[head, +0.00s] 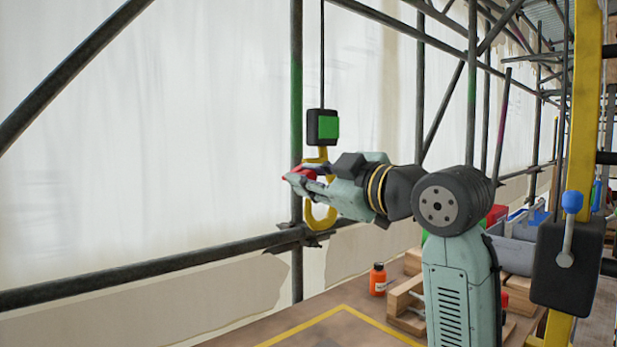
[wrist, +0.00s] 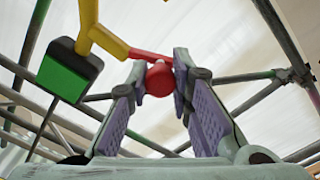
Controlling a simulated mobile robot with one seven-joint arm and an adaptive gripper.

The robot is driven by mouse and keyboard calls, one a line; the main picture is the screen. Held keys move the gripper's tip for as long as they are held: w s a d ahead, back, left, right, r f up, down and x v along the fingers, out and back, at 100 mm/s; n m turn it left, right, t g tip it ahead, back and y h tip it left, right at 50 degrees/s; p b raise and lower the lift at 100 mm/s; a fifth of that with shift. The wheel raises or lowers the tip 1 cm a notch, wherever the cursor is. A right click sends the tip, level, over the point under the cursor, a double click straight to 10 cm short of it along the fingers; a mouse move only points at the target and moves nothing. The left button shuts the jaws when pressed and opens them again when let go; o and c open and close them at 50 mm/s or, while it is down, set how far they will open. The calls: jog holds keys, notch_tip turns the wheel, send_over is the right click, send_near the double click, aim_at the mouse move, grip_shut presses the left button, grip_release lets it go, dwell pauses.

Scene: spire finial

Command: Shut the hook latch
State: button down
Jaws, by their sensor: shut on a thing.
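A yellow hook (head: 318,214) hangs beneath a black block with a green face (head: 324,127) on a thin cable. In the wrist view the yellow hook (wrist: 104,38) and the green-faced block (wrist: 68,70) are at the upper left. The red latch (wrist: 148,53) is a bar reaching from the yellow hook, with a round red knob (wrist: 159,79). My gripper (wrist: 160,68) is shut on the knob, a finger on each side. In the head view my gripper (head: 296,179) reaches across the hook and hides its middle; only some red of the latch shows there.
Dark scaffold tubes (head: 297,80) stand and cross close behind the hook, with pale sheeting beyond. Below are an orange bottle (head: 378,279) and wooden blocks (head: 405,296) on a deck. A black box with a blue-knobbed lever (head: 566,255) is on a yellow post at right.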

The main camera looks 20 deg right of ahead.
jog(key=n, duration=0.1)
jog(key=f+n, duration=0.1)
jog(key=n+b, duration=0.1)
jog(key=shift+w+d+f+n, duration=0.15)
jog(key=shift+d+n, duration=0.15)
jog(key=shift+n, duration=0.1)
jog(key=shift+w+d+f+n+b, duration=0.2)
jog(key=shift+d+n, duration=0.25)
jog(key=shift+n, duration=1)
jog(key=shift+w+d+f+n+b, duration=0.15)
jog(key=shift+d+n, duration=0.3)
jog(key=shift+n, duration=1.05)
jog(key=shift+w+d+f+n+b, duration=0.15)
jog(key=shift+d+n, duration=0.3)
jog(key=shift+n, duration=1)
jog(key=c, duration=1.4)
grip_release()
jog(key=v, duration=1.2)
